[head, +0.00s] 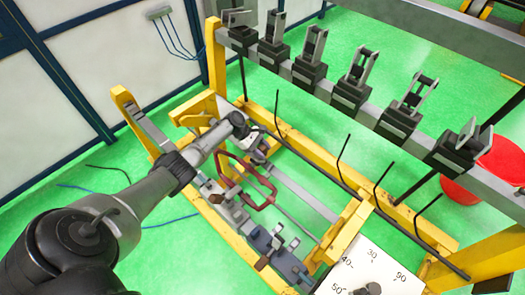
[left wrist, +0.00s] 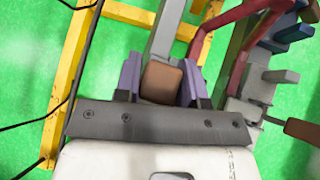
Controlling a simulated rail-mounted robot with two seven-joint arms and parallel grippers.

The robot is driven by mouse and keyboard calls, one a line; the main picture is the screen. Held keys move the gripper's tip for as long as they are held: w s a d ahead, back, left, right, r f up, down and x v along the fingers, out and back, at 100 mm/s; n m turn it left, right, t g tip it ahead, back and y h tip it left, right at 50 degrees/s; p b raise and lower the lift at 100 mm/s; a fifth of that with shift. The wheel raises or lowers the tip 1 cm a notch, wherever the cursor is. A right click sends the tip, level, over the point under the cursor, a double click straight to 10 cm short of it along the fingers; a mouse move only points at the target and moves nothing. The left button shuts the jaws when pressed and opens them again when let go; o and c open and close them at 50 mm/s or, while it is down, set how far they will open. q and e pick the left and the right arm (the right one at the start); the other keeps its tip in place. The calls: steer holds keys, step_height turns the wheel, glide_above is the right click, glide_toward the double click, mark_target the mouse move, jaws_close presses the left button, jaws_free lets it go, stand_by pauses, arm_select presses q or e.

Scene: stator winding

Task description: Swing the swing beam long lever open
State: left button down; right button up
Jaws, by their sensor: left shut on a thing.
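The long lever shows in the left wrist view as a grey bar (left wrist: 169,32) with a brown block-shaped grip (left wrist: 161,80) at its near end. My left gripper (left wrist: 161,68) has its two purple fingers on either side of this grip and is shut on it. In the head view my left arm reaches from the lower left to the far end of the yellow-framed fixture. The left gripper (head: 257,143) there is small and partly hidden by my wrist, so the lever's angle is hard to tell. My right gripper is not in view.
A dark red bent tube frame (head: 247,184) stands close beside the gripper. Grey clamps and another brown grip (head: 262,263) lie nearer. A grey rail (head: 345,103) with several black holders runs above right. A white dial plate (head: 372,270) is at the front. Green floor is open at left.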

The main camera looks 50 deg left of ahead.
arm_select(q)
steer(key=shift+w+a, duration=0.1)
steer(key=c, duration=1.1)
jaws_free()
steer(key=shift+o, duration=0.3)
steer(key=shift+w, duration=0.2)
steer(key=shift+r, duration=0.1)
steer(key=shift+s+a+r, duration=0.25)
steer(key=shift+a+r, duration=0.05)
steer(key=shift+a, duration=0.05)
steer(key=b+v, duration=0.1)
steer(key=v, duration=1.1)
steer(key=shift+s+a+r, duration=0.2)
steer(key=shift+r, duration=0.05)
